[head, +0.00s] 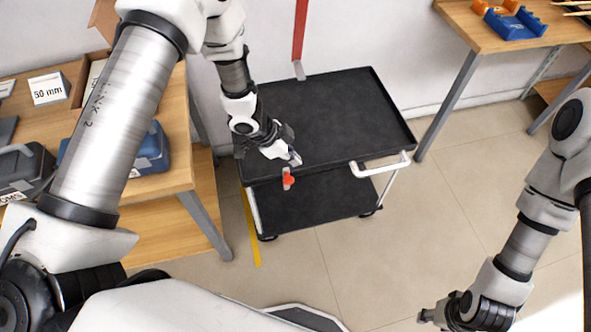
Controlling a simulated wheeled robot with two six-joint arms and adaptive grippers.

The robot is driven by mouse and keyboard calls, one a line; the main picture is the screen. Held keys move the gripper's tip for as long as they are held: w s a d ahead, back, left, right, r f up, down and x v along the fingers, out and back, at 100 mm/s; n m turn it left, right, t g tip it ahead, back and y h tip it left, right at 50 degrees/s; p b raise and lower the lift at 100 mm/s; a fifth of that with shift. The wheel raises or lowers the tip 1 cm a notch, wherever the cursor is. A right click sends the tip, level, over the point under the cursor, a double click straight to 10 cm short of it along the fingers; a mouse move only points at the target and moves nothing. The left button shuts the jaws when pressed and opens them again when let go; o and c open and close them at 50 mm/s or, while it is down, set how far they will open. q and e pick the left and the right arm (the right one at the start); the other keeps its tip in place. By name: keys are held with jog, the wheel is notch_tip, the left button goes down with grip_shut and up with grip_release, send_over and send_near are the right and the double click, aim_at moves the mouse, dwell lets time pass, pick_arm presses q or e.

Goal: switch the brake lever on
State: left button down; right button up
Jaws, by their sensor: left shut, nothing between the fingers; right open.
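A black two-shelf cart (335,115) stands in the middle of the head view. The brake lever (288,180), red-orange with a grey mount, sits at its front edge, left of the white handle. My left gripper (294,159) is shut and empty, over the front edge of the top shelf, just above the lever in the picture. I cannot tell whether its tips touch the lever's mount. My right gripper (428,317) is open and empty at the bottom right, over the floor, well away from the cart.
A white handle (380,169) juts from the cart's front. A wooden bench with boxes (180,110) stands close on the left. Another table (482,36) with blue and orange items stands at the back right. The floor in front is mostly clear.

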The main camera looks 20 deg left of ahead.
aim_at(288, 184)
pick_arm(q)
jog(key=x, duration=1)
jog(key=a, duration=0.1)
jog(key=s+a+p, duration=0.2)
jog(key=shift+a+f, duration=0.2)
jog(key=shift+a, duration=0.1)
jog(key=shift+w, duration=0.1)
